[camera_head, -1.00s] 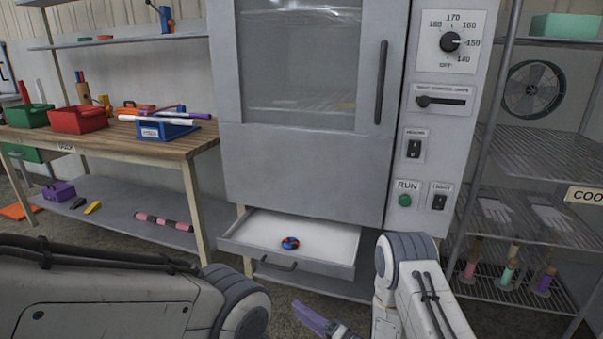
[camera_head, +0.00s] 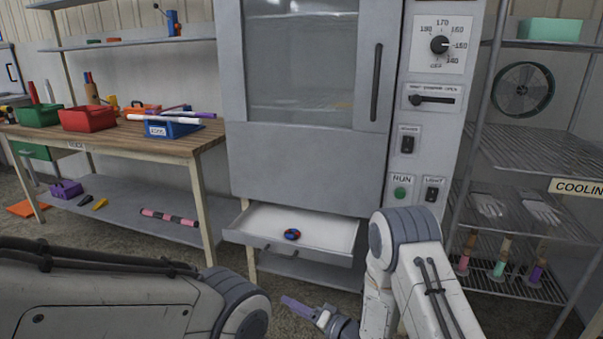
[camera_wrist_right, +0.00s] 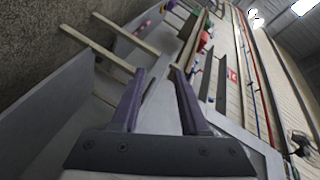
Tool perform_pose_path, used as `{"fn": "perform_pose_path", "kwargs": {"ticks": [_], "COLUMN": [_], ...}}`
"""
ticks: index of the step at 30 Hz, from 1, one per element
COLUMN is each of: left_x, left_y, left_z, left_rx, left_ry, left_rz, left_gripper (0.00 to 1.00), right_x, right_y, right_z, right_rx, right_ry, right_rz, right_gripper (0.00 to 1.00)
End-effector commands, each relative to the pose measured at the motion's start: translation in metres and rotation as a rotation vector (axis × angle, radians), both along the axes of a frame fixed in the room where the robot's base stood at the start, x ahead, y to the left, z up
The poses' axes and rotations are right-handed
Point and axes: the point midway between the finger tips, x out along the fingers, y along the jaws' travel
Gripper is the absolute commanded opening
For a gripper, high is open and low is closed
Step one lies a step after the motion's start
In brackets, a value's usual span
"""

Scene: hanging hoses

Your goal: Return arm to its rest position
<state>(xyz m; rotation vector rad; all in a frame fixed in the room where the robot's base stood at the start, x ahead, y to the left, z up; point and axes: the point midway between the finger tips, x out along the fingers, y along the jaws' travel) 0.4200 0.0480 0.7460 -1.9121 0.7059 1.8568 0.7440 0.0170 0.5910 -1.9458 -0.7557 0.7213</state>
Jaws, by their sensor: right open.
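My right arm comes in at the lower right of the head view, bent at its elbow. Its gripper (camera_head: 303,308) is low in front of the open drawer, with purple fingers pointing left. In the right wrist view the two purple fingers (camera_wrist_right: 157,98) stand apart with nothing between them. My left arm crosses the lower left of the head view. Its gripper lies outside the picture.
A workbench (camera_head: 110,142) with bins stands left. A wire rack (camera_head: 530,150) stands right. Concrete floor shows around my right gripper.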

Motion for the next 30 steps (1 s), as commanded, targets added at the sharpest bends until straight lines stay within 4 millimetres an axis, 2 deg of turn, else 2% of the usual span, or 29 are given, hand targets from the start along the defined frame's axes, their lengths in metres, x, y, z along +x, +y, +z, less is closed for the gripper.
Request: {"fn": "perform_pose_path", "kwargs": {"ticks": [8,11,14,17,21,24,30], "left_x": [0.0,0.0,0.0,0.0,0.0,0.0,0.0], "left_y": [0.0,0.0,0.0,0.0,0.0,0.0,0.0], "left_z": [0.0,0.0,0.0,0.0,0.0,0.0,0.0], "left_rx": [0.0,0.0,0.0,0.0,0.0,0.0,0.0], "left_ry": [0.0,0.0,0.0,0.0,0.0,0.0,0.0], "left_rz": [0.0,0.0,0.0,0.0,0.0,0.0,0.0], "left_gripper": [0.0,0.0,0.0,0.0,0.0,0.0,0.0], "right_x": [0.004,-0.008,-0.032,-0.069,-0.137,-0.185,-0.269], "right_y": [0.015,0.014,0.006,-0.004,-0.02,-0.031,-0.05], "right_z": [0.029,0.048,0.068,0.088,0.112,0.125,0.144], "right_rx": [-0.403,-0.606,-0.799,-0.961,-1.131,-1.203,-1.274], "right_ry": [-0.042,-0.038,-0.008,0.042,0.131,0.191,0.278], "right_rz": [0.02,0.039,0.073,0.132,0.261,0.37,0.591], "right_gripper": [0.45,0.45,0.45,0.45,0.45,0.45,0.45]}}
